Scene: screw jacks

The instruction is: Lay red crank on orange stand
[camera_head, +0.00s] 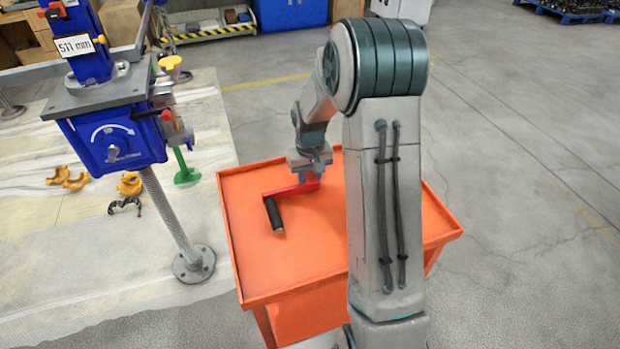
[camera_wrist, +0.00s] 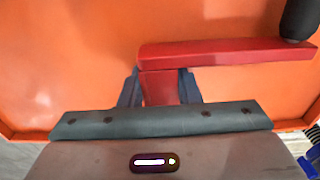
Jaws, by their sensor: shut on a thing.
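The red crank (camera_head: 292,190) is an angled red bar with a black handle (camera_head: 273,214). It is over the top of the orange stand (camera_head: 300,262), near its far edge. In the wrist view the red crank (camera_wrist: 225,52) lies across the picture, with its black handle at the upper right. My gripper (camera_head: 310,176) is above the stand's top, shut on the red end of the crank. In the wrist view the jaws (camera_wrist: 160,88) sit on both sides of that end. I cannot tell whether the crank touches the stand's surface.
A blue screw jack (camera_head: 110,140) on a threaded post stands left of the stand. Yellow clamps (camera_head: 130,184) and a green piece (camera_head: 185,172) lie on the mat (camera_head: 60,250). The stand has a raised rim. The floor to the right is clear.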

